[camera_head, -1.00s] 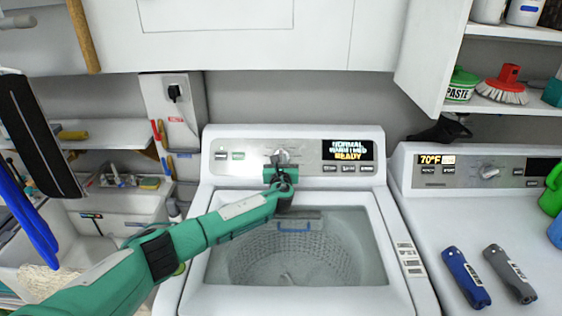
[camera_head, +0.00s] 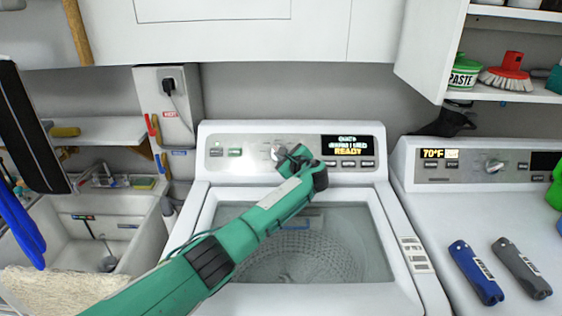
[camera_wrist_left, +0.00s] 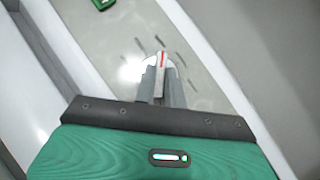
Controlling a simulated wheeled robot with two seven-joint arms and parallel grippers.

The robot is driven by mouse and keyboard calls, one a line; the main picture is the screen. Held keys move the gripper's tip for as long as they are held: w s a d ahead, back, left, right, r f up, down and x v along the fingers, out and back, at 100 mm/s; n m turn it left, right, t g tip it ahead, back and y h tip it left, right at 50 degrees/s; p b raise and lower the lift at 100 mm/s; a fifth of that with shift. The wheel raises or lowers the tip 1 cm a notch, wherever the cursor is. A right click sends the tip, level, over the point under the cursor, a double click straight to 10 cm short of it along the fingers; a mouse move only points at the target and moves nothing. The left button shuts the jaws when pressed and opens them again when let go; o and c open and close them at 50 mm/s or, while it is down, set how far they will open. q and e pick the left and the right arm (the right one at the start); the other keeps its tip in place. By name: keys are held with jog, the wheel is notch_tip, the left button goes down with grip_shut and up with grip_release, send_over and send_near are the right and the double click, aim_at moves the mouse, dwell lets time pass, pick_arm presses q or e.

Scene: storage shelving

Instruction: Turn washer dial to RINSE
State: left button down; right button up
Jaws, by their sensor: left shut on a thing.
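The washer (camera_head: 396,252) stands in the middle of the head view, its tub open to view. Its dial (camera_head: 276,152) is on the grey control panel and is partly hidden by my left gripper (camera_head: 284,156). In the left wrist view, the dial (camera_wrist_left: 162,60) shows a red mark between the fingertips of my left gripper (camera_wrist_left: 160,76), which is shut on it. The gripper is turned at a slant to the panel. The washer display (camera_head: 347,146) shows a top line that looks like QUICK, and READY at the bottom. My right gripper is not in view.
A second machine (camera_head: 420,230) stands to the right with blue (camera_head: 475,273) and grey (camera_head: 522,268) handheld items on top. A green PASTE tub (camera_head: 464,72) and red brush (camera_head: 508,72) are on a shelf. A sink (camera_head: 85,235) is at left.

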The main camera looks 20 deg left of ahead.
pick_arm(q)
jog(key=shift+w+d+f+n+g+b, duration=0.1)
jog(key=shift+f+n+g+b, duration=0.1)
jog(key=shift+n+g+b, duration=0.35)
jog(key=n+g+b, duration=0.1)
jog(key=n+b, duration=0.1)
jog(key=n, duration=0.1)
jog(key=n+g+b, duration=0.1)
jog(key=shift+w+r+n+g+y, duration=0.15)
jog(key=shift+r+n+g+y, duration=0.1)
jog(key=shift+n+g+y, duration=0.1)
jog(key=shift+r+n+g+b, duration=0.15)
jog(key=shift+n+g+b, duration=0.55)
jog(key=shift+n, duration=0.3)
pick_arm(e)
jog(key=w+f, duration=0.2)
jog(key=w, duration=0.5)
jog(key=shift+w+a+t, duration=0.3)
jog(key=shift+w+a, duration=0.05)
pick_arm(q)
jog(key=c, duration=1.5)
grip_release()
jog(key=shift+o, duration=0.2)
jog(key=shift+r, duration=0.1)
